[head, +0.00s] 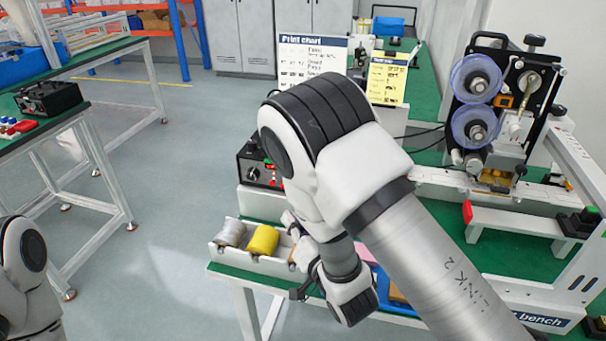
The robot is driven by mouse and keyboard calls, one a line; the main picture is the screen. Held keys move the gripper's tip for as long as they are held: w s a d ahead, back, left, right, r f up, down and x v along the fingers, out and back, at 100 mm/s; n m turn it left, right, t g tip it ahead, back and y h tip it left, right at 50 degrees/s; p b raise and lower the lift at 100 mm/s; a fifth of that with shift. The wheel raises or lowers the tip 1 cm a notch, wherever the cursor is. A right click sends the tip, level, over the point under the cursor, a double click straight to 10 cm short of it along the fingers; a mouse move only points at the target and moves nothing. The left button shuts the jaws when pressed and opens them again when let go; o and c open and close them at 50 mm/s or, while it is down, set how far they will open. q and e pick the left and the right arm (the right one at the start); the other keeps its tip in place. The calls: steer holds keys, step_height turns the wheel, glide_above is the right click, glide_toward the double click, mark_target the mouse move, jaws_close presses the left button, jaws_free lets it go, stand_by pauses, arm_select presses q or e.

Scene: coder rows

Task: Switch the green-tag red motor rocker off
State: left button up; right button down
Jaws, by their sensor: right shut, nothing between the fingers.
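A black control box (252,165) stands on the middle bench, partly hidden behind my right arm. I cannot tell the rocker's position or read a tag.
A white tray (222,250) holds grey and yellow spools just left of my right wrist. A coder machine with two blue reels (475,80) stands at the right. A print chart (312,58) and a yellow card (388,78) stand behind. Another bench (75,115) is at the left.

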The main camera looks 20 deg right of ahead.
steer(key=shift+w+d+f, duration=0.1)
steer(key=shift+w+d, duration=0.05)
steer(key=shift+w, duration=0.3)
steer(key=w+d+r, duration=0.1)
steer(key=w+d, duration=0.3)
steer(key=w, duration=0.2)
steer(key=shift+w+d+r, duration=0.2)
steer(key=shift+w+d, duration=0.05)
steer(key=shift+d, duration=0.05)
steer(key=shift+w, duration=0.1)
stand_by(1.0)
steer(key=shift+w+d, duration=0.25)
steer(key=shift+w+d+r, duration=0.1)
steer(key=shift+w+d, duration=0.05)
steer(key=shift+w, duration=0.1)
stand_by(0.7)
steer(key=shift+s+a, duration=0.45)
steer(key=shift+s, duration=0.2)
